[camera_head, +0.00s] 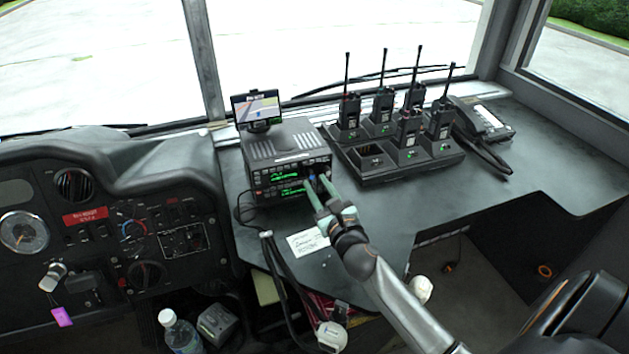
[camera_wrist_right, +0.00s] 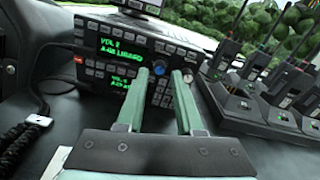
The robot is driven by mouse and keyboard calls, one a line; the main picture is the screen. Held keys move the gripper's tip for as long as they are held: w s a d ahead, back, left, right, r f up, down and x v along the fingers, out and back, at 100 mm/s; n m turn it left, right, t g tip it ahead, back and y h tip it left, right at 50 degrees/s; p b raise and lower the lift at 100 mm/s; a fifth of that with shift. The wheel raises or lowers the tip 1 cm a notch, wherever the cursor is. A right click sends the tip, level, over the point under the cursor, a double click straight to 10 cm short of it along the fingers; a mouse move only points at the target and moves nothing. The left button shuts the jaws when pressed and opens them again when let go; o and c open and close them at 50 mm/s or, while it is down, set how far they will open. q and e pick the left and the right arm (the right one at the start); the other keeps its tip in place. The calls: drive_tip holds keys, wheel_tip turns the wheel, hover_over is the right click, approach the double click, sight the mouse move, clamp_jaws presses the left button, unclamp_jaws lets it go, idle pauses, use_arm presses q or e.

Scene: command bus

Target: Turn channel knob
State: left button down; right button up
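The black radio unit (camera_head: 288,160) stands on the dash counter, with green text displays on its front. In the right wrist view the radio (camera_wrist_right: 110,58) shows the displays at left and buttons and knobs at right. My right gripper (camera_head: 316,185) is at the right part of the radio's front. Its two green fingers are apart with a clear gap. A small blue-marked knob (camera_wrist_right: 160,69) shows between the fingertips (camera_wrist_right: 160,78) in the right wrist view. A grey knob (camera_wrist_right: 188,77) is beside the right fingertip. I cannot tell which is the channel knob or whether the fingers touch either. My left gripper is not in view.
A charger tray (camera_head: 375,172) with several handheld radios stands right of the radio. A phone handset (camera_head: 482,120) is farther right. A small screen (camera_head: 258,108) sits atop the radio. A paper label (camera_head: 307,242) and a dark cable are in front.

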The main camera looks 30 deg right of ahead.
sight(310, 174)
drive_tip(key=shift+x, duration=1.15)
drive_tip(key=shift+c, duration=0.3)
clamp_jaws()
